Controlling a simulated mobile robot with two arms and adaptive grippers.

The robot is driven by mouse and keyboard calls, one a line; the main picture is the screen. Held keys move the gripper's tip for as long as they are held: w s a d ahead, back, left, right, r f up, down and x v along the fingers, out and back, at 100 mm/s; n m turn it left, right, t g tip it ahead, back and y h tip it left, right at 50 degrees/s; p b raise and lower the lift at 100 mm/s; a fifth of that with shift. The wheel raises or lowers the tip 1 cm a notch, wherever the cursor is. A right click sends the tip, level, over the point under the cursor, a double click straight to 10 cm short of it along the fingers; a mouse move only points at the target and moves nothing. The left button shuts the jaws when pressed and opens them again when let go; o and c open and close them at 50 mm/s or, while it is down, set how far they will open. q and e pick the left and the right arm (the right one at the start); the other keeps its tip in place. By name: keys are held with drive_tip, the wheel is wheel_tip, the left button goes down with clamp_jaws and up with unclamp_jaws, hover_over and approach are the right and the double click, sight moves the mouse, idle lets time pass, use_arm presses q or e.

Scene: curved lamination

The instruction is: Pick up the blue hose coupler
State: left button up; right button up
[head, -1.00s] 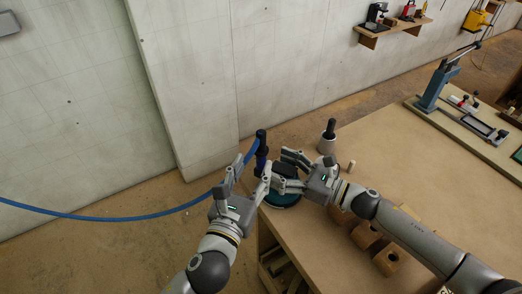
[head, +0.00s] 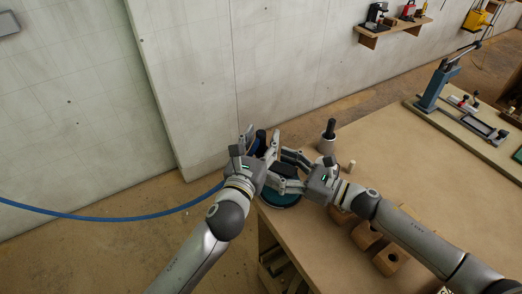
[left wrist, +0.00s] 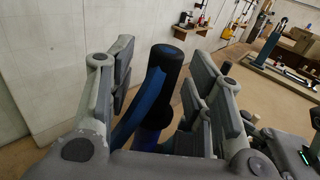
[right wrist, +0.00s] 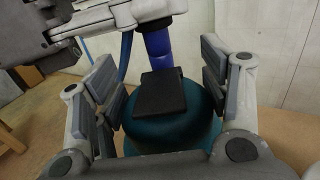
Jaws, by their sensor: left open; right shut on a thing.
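The blue hose coupler (head: 261,137) stands upright with a dark top, partly hidden by my left gripper in the head view. In the left wrist view the coupler (left wrist: 164,72) is between the fingers, with the blue hose (left wrist: 132,115) beside it. My left gripper (head: 261,141) is open around the coupler. My right gripper (head: 284,170) is shut on the teal round body (right wrist: 165,128), which has a black block (right wrist: 160,93) on top. In the right wrist view the coupler's blue lower part (right wrist: 158,47) rises behind that block.
The blue hose (head: 110,217) sags away to the left. On the workbench (head: 420,185), a grey cup with a dark handle (head: 327,137), a small pale peg (head: 351,165) and brown blocks (head: 391,259) stand near my right arm. A lever press (head: 435,85) stands farther right.

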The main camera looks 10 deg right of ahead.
use_arm(q)
clamp_jaws()
drive_tip(key=shift+r, duration=0.1)
wheel_tip(320, 180, up, 10)
drive_tip(key=shift+f, duration=0.1)
idle(0.4)
drive_tip(key=c, duration=0.7)
unclamp_jaws()
clamp_jaws()
